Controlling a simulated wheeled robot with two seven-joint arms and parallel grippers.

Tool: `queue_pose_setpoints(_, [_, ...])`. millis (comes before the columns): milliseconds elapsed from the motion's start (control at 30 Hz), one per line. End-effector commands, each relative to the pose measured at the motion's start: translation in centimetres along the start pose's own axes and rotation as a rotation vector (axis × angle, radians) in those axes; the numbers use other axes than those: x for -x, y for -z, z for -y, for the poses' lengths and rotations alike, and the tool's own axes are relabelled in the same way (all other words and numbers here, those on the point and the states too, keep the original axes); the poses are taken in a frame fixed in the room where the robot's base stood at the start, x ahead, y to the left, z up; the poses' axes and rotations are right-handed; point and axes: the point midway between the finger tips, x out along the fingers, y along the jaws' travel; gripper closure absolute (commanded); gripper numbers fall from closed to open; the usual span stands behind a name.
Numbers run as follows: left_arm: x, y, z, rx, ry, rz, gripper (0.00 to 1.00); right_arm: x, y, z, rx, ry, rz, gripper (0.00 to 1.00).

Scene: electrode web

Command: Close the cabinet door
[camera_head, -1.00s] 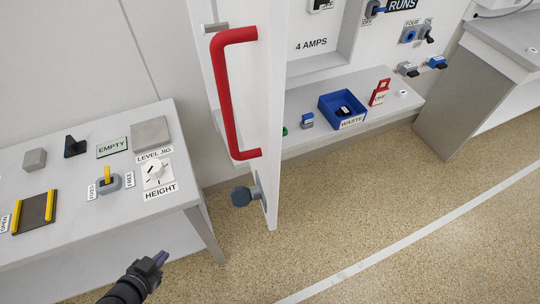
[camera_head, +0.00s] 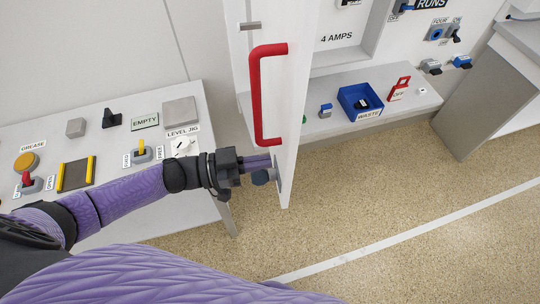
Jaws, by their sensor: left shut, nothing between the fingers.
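The white cabinet door (camera_head: 291,100) stands open, its edge facing me. My left gripper (camera_head: 262,164) is shut and empty. Its fingertips are at the lower left face of the door, just above the knob and below the red handle. I cannot tell whether they touch the door. My right gripper is not in view.
A white table (camera_head: 212,205) at left holds a level jig, switches and labelled plates. Inside the cabinet, a shelf (camera_head: 340,125) carries a blue waste bin (camera_head: 362,100) and a red OFF tag (camera_head: 399,88). A grey bench (camera_head: 490,110) stands at right. The speckled floor in front is clear.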

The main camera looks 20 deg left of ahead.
Motion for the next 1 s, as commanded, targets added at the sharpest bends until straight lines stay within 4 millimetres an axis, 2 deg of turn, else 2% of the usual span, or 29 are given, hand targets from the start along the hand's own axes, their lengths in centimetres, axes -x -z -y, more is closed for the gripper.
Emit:
queue_pose_setpoints(100, [-1.4, 0.0, 0.0, 0.0, 0.0, 0.0, 1.0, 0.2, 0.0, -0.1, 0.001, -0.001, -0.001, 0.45])
queue_pose_setpoints(200, [-1.9, 0.0, 0.0, -0.001, 0.001, 0.0, 1.0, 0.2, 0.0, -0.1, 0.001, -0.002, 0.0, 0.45])
queue_pose_setpoints(733, [-2.6, 0.0, -0.1, 0.0, 0.015, 0.001, 1.0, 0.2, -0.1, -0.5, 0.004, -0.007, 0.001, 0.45])
queue_pose_setpoints(867, [-3.8, 0.0, -0.2, 0.001, 0.042, -0.002, 1.0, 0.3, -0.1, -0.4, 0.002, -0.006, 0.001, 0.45])
queue_pose_setpoints(1000, [-5.8, 0.1, -0.3, 0.002, 0.094, -0.003, 1.0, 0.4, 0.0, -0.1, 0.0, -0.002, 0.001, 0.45])
